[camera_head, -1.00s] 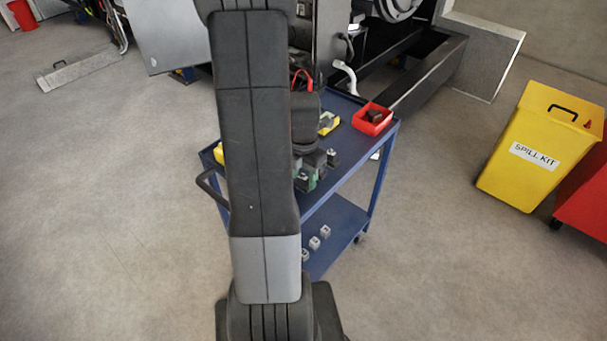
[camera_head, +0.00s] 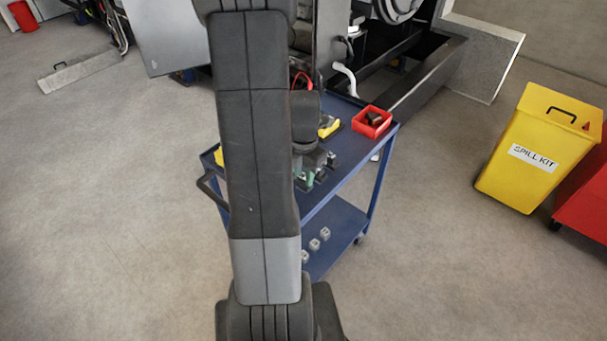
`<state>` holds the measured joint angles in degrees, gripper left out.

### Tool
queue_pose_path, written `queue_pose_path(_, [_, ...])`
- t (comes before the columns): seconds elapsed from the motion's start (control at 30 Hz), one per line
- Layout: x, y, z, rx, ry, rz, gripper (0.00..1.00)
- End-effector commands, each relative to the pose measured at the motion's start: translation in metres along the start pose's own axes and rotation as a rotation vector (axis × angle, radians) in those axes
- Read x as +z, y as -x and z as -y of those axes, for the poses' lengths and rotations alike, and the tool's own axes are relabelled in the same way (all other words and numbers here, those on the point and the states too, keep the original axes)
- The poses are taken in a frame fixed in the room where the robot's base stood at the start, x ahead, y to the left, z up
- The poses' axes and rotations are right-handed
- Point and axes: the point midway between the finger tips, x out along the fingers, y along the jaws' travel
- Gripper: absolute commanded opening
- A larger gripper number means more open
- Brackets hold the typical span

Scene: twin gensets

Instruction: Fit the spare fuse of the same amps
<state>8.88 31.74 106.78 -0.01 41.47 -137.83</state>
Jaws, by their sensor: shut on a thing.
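My gripper (camera_head: 315,168) shows only in part over the top of the blue cart (camera_head: 352,150), just right of my arm, which hides much of it. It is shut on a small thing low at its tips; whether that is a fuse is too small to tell. A bit of green (camera_head: 309,182) shows just below the gripper. A small dark block (camera_head: 331,160) is close to the gripper's right side; I cannot tell whether they touch. No amp marking can be read, and no fuse holder can be made out.
A red bin (camera_head: 372,122) with dark contents sits at the cart's right corner. A yellow and dark item (camera_head: 328,127) lies left of it. Small pale blocks (camera_head: 315,244) stand on the lower shelf. A genset frame (camera_head: 425,72) is behind; a yellow spill kit (camera_head: 535,150) stands right.

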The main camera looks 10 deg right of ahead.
Motion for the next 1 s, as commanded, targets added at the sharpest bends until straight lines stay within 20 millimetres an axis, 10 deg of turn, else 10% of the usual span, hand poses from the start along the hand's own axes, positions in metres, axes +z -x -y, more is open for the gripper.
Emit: queue_pose_path(1.0, [0.000, 0.064, 0.000, 0.000, 0.000, 0.000, 0.00])
